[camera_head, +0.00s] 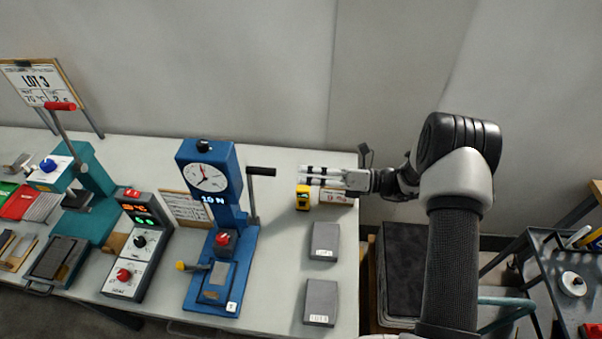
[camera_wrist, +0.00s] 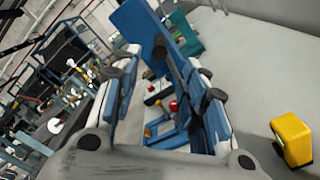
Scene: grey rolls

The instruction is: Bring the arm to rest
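My gripper (camera_head: 304,175) is stretched out level to the left over the right end of the bench, its fingers pointing at the blue press (camera_head: 222,230). In the wrist view my gripper (camera_wrist: 163,65) shows two fingers apart with nothing held between them. The blue press (camera_wrist: 139,32) shows beyond and between the fingers. A yellow device (camera_head: 303,197) with a small dark screen is just below the fingers in the head view, and right of them in the wrist view (camera_wrist: 293,138). I cannot tell whether the gripper touches anything.
Two grey blocks (camera_head: 323,242) (camera_head: 320,303) lie on the bench (camera_head: 275,280) near its right edge. A black lever (camera_head: 261,171) sticks out from the press towards the fingers. A control box (camera_head: 138,250) and a teal machine (camera_head: 85,190) stand left. A dark cart (camera_head: 555,285) is right.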

